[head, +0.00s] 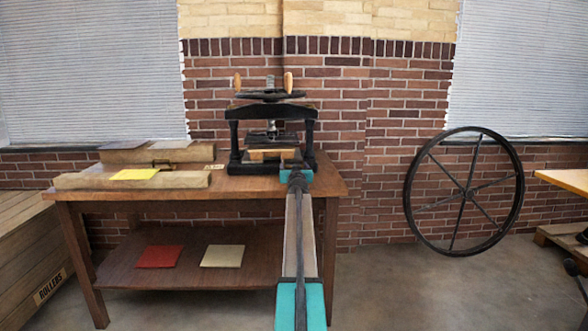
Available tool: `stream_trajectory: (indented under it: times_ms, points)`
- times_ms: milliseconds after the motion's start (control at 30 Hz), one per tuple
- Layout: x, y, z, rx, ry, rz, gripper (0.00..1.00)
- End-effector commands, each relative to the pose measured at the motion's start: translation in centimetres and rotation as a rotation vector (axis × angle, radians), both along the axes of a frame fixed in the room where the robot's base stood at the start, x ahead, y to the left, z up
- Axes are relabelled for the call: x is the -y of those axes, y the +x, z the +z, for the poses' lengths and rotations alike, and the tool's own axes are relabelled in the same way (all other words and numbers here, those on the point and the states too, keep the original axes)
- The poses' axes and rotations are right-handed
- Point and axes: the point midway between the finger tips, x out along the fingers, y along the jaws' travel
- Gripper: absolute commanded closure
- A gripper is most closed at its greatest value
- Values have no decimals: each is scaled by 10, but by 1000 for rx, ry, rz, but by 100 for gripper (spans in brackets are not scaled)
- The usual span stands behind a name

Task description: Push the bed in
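A black hand press (235,135) with a wheel-like top and two wooden handles stands at the right part of a wooden table. Low between its posts a light wooden block (260,155) shows at the front, under a dark plate; this looks like the bed, though its outline is small and partly hidden. My arm reaches up from the bottom of the view to the press. My gripper (291,160) is at the press's front right, beside the right end of the block. I cannot tell whether it touches it. Its fingers are too small and dark to read.
The wooden table (240,184) also bears wooden boards (190,180) with a yellow sheet (135,174) at left. Its lower shelf holds a red (159,256) and a pale square (222,256). A large spoked wheel (410,190) stands at right. A crate (35,255) stands at left.

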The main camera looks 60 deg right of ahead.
Motion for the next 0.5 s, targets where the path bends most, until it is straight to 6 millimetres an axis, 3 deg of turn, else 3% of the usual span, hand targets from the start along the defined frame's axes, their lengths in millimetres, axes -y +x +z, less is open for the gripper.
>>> stream_trajectory:
  times_ms: [133,167,500]
  points:
    - [5,-2,5,7,-8,-7,69]
    - [5,-2,5,7,-8,-7,24]
    - [2,0,3,5,-3,-3,22]
